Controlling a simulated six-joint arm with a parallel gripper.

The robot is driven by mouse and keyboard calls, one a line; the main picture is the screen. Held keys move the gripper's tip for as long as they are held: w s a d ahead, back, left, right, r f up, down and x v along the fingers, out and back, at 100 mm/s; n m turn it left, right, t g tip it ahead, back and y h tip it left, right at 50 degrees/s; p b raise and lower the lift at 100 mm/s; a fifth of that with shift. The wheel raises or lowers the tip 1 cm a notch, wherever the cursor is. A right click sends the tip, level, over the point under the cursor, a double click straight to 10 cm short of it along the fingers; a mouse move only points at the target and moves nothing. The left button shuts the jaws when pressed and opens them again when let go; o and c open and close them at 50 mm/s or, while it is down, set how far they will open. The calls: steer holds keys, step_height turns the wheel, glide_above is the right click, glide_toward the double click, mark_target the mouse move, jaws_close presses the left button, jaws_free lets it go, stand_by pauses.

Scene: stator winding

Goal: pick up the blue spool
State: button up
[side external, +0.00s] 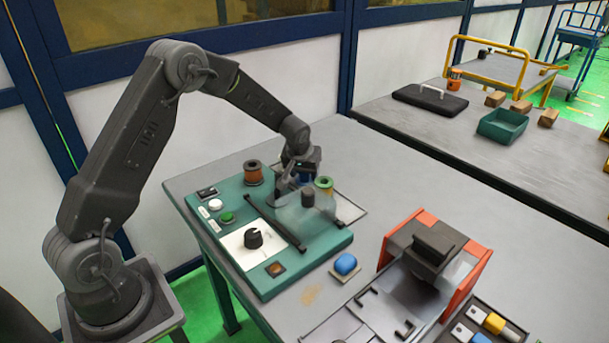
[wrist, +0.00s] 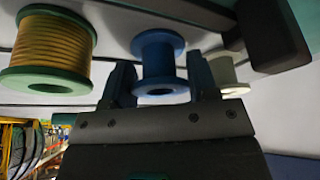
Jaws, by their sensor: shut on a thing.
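The blue spool (wrist: 158,62) stands out in the middle of the wrist view, between the two fingers of my gripper (wrist: 160,78). The fingers are shut on it, one on each side. In the side external view my gripper (side external: 297,172) is low over the back of the green board (side external: 290,275), and the blue spool is mostly hidden by it there. I cannot tell whether the spool touches its seat.
A green spool with yellow winding (wrist: 48,52) is close left in the wrist view, and a white spool (wrist: 228,72) is close right. A copper-wound spool (side external: 253,172) stands at the board's back left. A clear cover (side external: 307,228) and an orange-sided fixture (side external: 435,258) are nearby.

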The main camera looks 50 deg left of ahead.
steer(key=r, duration=0.4)
steer(key=shift+s+a+r, duration=0.1)
steer(key=shift+a+r, duration=0.1)
steer(key=shift+r, duration=0.1)
steer(key=s+a+r, duration=0.6)
steer(key=s+a, duration=0.1)
steer(key=a, duration=0.1)
steer(key=s+d, duration=0.1)
steer(key=d, duration=0.3)
steer(key=s+d+r, duration=0.1)
steer(key=s+d, duration=0.1)
steer(key=d, duration=0.2)
steer(key=s+d, duration=0.2)
steer(key=d, duration=0.2)
steer(key=shift+d+r, duration=0.25)
steer(key=shift+s+d+f, duration=0.1)
steer(key=shift+s+d, duration=0.05)
steer(key=shift+s, duration=0.05)
steer(key=shift+f, duration=1.9)
steer(key=shift+f, duration=0.25)
